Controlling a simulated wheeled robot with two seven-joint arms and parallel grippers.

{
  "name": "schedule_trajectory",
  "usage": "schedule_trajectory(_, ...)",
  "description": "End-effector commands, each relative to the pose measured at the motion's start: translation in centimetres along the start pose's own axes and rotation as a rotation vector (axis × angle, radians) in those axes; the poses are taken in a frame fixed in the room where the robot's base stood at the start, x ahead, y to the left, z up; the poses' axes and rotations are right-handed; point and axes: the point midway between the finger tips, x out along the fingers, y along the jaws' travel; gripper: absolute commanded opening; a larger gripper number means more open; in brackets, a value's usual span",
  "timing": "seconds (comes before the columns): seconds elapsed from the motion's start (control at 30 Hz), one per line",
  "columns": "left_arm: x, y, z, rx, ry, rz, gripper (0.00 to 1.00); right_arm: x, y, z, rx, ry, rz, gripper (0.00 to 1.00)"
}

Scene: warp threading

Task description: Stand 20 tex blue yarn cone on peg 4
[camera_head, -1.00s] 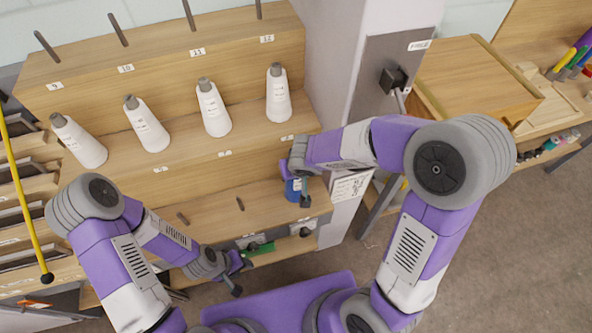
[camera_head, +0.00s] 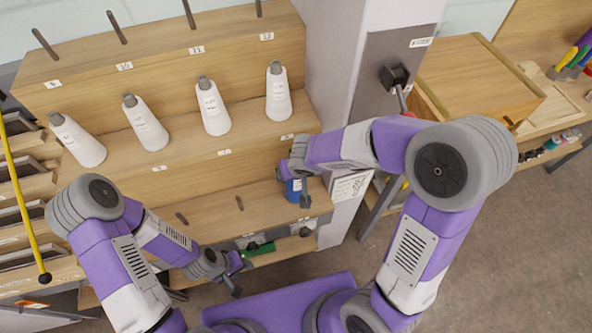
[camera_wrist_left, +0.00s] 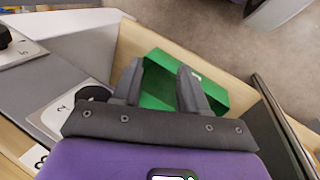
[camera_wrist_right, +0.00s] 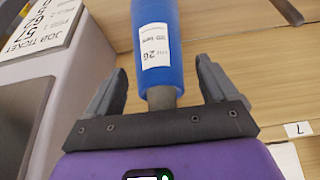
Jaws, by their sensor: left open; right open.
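The blue yarn cone (camera_head: 293,190) stands at the right end of the lowest tier of the wooden rack, partly hidden by my right gripper (camera_head: 303,190). In the right wrist view the blue cone (camera_wrist_right: 157,50) has a white label, and its grey tip lies between the fingers. My right gripper (camera_wrist_right: 160,65) is open, with a finger on each side and gaps to the cone. I cannot see the cone's base or a peg under it. My left gripper (camera_head: 236,276) is open and empty; in the left wrist view its fingers (camera_wrist_left: 160,70) are over a green box.
Several white cones (camera_head: 214,108) stand on the middle tier; the top tier's pegs (camera_head: 117,28) are bare. The green box (camera_wrist_left: 160,85) sits in a low bin. A grey-white pillar (camera_head: 345,100) rises at right.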

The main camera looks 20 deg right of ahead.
Motion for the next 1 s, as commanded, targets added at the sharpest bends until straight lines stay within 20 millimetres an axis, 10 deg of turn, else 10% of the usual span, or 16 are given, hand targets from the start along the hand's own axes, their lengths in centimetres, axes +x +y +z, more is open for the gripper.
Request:
schedule_trajectory(0.53, -2.7, 1.0, 0.1, 0.0, 0.0, 0.0, 0.43, -7.1, 0.0, -0.1, 0.0, 0.003, -0.001, 0.86)
schedule_trajectory(1.0, -2.7, 1.0, 0.1, 0.0, 0.0, 0.0, 0.43, -7.6, 0.0, 0.0, 0.0, 0.0, 0.0, 0.86)
